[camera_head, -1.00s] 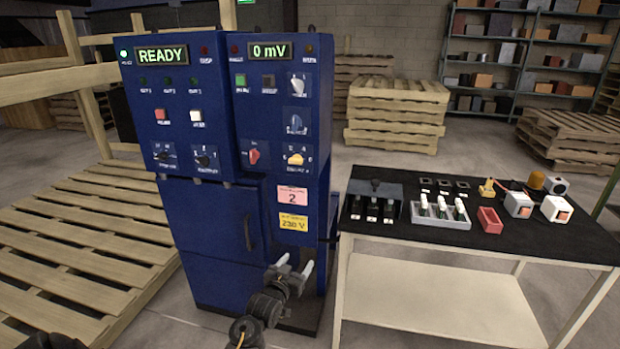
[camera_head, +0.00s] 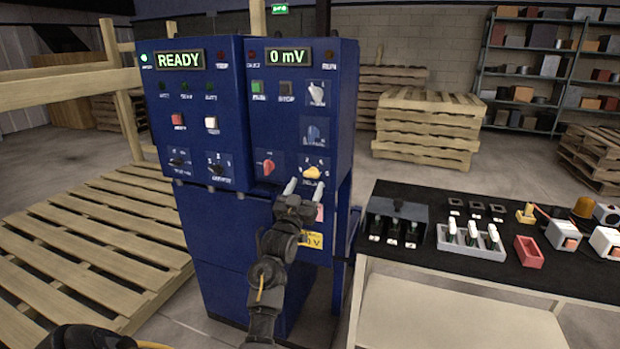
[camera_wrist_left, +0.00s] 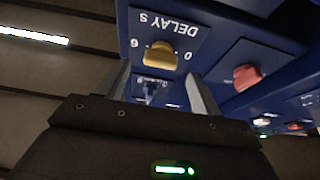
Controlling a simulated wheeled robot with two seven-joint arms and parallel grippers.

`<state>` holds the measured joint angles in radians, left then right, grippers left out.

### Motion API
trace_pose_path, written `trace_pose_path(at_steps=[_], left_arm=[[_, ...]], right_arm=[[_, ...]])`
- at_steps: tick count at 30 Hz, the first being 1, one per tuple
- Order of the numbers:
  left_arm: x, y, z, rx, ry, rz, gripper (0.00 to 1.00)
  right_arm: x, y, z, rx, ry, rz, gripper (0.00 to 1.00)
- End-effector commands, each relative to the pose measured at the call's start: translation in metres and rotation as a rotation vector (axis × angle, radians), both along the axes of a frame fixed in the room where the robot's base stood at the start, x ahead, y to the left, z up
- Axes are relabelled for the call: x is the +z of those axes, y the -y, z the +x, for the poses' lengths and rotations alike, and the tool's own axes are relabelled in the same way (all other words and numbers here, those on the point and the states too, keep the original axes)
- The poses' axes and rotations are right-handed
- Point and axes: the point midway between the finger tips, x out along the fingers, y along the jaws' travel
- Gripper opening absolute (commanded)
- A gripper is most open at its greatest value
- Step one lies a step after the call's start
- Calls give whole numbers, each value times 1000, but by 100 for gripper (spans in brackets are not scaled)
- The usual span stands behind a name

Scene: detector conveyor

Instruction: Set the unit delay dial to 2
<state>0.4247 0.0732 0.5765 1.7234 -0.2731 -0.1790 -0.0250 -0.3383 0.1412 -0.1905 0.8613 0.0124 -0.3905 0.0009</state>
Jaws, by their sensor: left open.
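The delay dial is a yellow knob (camera_head: 311,172) low on the right side of the blue cabinet's front panel. In the left wrist view the yellow knob (camera_wrist_left: 159,54) sits upside down under the label "DELAY S", with marks around it; I cannot read its setting. My left gripper (camera_head: 305,187) is open in front of the panel, just below the knob. In the left wrist view its two fingers (camera_wrist_left: 157,78) are spread, pointing toward the knob, with nothing between them. My right gripper is out of view.
A red knob (camera_head: 267,167) sits left of the yellow one, and a blue knob (camera_head: 315,131) above it. The displays read "READY" and "0 mV". My arm partly hides the pink and yellow labels. A black-topped table (camera_head: 400,262) with parts stands at right.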

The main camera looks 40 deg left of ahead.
Motion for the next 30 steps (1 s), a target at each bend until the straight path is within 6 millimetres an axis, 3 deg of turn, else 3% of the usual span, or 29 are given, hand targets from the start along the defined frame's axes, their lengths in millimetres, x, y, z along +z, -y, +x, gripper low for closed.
trace_pose_path(at_steps=[7, 19, 30], left_arm=[[13, -10, 29, 0, -1, 0, 65], [15, -12, 36, 0, -1, 1, 65], [15, -12, 36, 0, -1, 1, 21]], right_arm=[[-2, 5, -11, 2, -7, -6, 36], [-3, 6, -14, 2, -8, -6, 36], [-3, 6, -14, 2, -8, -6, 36]])
